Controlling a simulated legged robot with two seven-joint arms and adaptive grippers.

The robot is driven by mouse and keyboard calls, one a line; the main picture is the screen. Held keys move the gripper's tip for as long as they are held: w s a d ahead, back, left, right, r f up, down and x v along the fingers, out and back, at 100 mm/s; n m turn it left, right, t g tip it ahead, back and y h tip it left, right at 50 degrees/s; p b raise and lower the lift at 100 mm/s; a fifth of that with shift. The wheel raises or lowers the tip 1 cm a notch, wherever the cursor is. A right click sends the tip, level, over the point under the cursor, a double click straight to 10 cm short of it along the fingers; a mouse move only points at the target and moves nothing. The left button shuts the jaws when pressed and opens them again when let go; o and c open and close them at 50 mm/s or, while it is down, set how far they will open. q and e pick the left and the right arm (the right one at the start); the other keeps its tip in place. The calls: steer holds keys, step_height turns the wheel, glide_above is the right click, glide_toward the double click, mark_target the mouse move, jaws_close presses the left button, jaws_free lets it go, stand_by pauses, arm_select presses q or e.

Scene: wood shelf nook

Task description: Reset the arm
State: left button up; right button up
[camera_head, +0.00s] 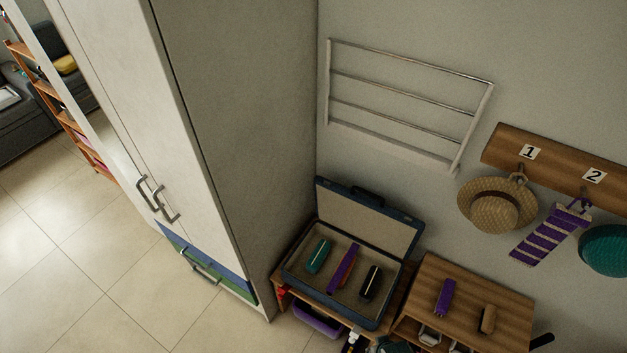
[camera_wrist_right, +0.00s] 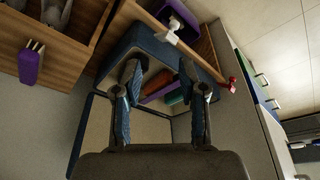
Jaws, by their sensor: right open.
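My right gripper (camera_wrist_right: 158,78) shows in the right wrist view with its two fingers apart and nothing between the tips. Beyond the fingers is the open blue suitcase (camera_wrist_right: 122,42), with purple and teal items inside. The gripper appears to face into the suitcase; I cannot tell the exact gap. In the head view the suitcase (camera_head: 408,252) stands open on a low wooden unit, holding a teal item (camera_head: 319,256), a purple item (camera_head: 342,268) and a dark item (camera_head: 371,282). My left gripper is not in view.
A wooden cabinet (camera_head: 465,285) right of the suitcase bears a purple item (camera_head: 445,297) and a brown item (camera_head: 488,319). A tall wardrobe (camera_head: 240,130) stands left. A wall rack (camera_head: 405,105) and a hook board (camera_head: 560,165) with hats hang above. The tiled floor (camera_head: 60,290) is clear.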

steer(key=s+f+g+b, duration=0.1)
steer(key=s+f, duration=0.1)
steer(key=f, duration=0.9)
steer(key=s+f, duration=0.3)
steer(key=f, duration=0.7)
steer(key=s+d+f+g+b, duration=0.1)
steer(key=s+d+f, duration=0.2)
steer(key=s+f, duration=1.1)
steer(key=shift+s+d+f, duration=0.2)
steer(key=shift+s+f, duration=0.15)
steer(key=shift+s, duration=0.65)
